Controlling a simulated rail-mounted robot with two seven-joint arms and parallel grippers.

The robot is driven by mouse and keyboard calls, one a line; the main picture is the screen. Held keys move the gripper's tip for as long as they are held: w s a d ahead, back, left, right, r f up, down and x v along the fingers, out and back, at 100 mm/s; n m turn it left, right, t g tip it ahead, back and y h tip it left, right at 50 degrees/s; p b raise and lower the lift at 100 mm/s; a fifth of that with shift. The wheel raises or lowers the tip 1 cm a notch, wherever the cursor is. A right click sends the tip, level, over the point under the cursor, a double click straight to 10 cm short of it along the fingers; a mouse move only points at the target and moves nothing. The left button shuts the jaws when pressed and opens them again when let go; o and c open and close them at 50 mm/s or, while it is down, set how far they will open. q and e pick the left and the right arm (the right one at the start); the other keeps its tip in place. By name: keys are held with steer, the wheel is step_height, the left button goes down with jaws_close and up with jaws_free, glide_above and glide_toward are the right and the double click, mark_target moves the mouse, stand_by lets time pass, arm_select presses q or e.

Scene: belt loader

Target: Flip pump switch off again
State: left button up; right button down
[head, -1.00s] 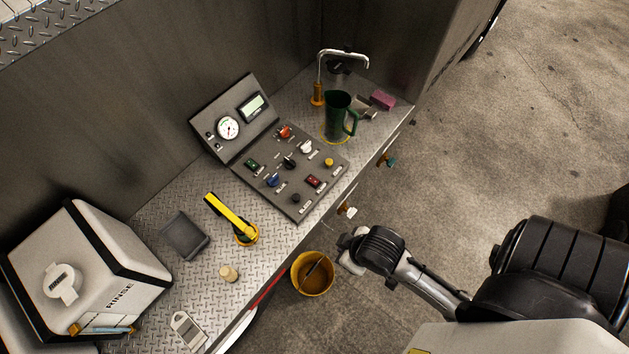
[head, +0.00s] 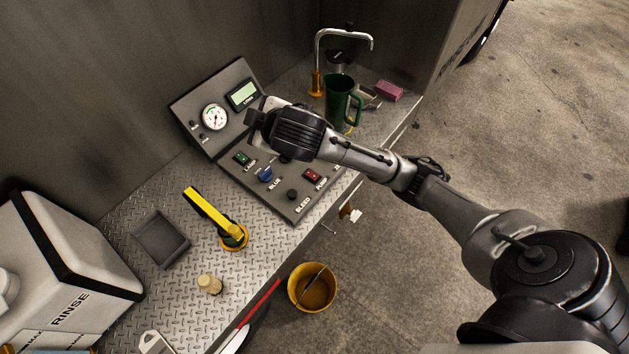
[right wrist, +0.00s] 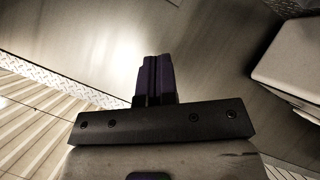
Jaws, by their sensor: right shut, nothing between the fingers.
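The sloped control panel (head: 268,195) stands on the bench in the head view. Which way the rocker is tipped is too small to tell. My left gripper is not in view.
A gauge (head: 214,117) and display (head: 243,95) are on the panel's raised back. A green jug (head: 341,104) and a tap (head: 344,33) stand behind my right arm. A yellow-handled tool (head: 208,211), grey tray (head: 161,238) and RINSE container (head: 75,265) are left. A yellow bucket (head: 312,290) is below the bench edge.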

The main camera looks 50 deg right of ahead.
steer(key=w+d+f+m+g+h+b, duration=0.1)
steer(key=w+d+f+g+b, duration=0.1)
steer(key=d+f, duration=0.25)
steer(key=w+d+f+g+h+b, duration=0.1)
steer(key=w+d+f+g, duration=0.2)
steer(key=d, duration=0.2)
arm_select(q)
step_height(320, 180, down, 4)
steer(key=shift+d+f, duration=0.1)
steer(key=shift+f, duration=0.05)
arm_select(e)
steer(key=s+d+f+m+g+y, duration=0.3)
steer(key=s+f+m+g, duration=0.2)
steer(key=f, duration=0.5)
steer(key=s+g, duration=0.2)
steer(key=g, duration=0.1)
steer(key=shift+y, duration=0.4)
steer(key=shift+f, duration=0.1)
